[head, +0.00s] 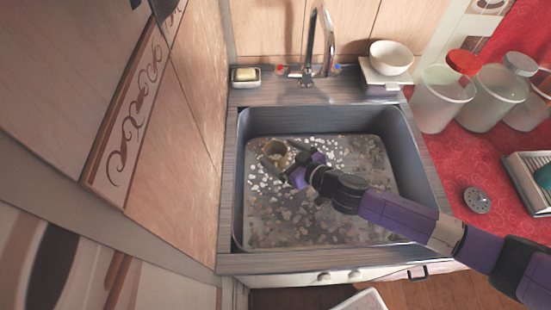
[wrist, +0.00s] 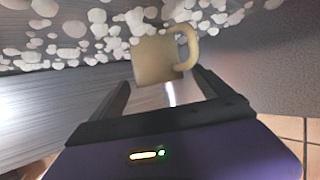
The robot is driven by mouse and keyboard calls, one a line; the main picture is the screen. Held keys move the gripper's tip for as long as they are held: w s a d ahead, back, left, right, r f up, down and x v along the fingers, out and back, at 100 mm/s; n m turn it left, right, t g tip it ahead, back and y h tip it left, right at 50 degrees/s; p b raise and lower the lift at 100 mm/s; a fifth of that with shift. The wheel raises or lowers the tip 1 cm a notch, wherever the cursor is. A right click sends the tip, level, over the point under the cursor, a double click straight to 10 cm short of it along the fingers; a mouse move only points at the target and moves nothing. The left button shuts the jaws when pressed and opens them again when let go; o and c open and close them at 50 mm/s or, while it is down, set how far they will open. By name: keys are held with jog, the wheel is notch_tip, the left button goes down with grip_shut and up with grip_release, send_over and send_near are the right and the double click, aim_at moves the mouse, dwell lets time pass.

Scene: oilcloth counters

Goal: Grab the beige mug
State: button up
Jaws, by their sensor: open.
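The beige mug (wrist: 155,60) is in the sink in the head view, where it shows as a small tan cup (head: 275,148) in the upper left part of the basin. In the wrist view it is upright in the picture, with its handle on the right. My gripper (wrist: 160,88) is open, with one finger on each side below the mug in the wrist view. The fingertips are close to the mug, and I cannot tell whether they touch it. In the head view my gripper (head: 278,160) reaches in from the right, partly hiding the mug's surroundings.
The sink (head: 230,170) has water with white foam clumps. A chrome faucet (head: 322,40) stands behind it, with a soap dish (head: 246,83) at left. A white bowl (head: 391,56) sits at the back right. Clear jars (head: 441,100) stand on the red counter.

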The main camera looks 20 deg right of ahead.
jog(key=shift+x, duration=1.15)
jog(key=c, duration=1.7)
jog(key=shift+c, duration=0.7)
jog(key=shift+d+r, duration=0.1)
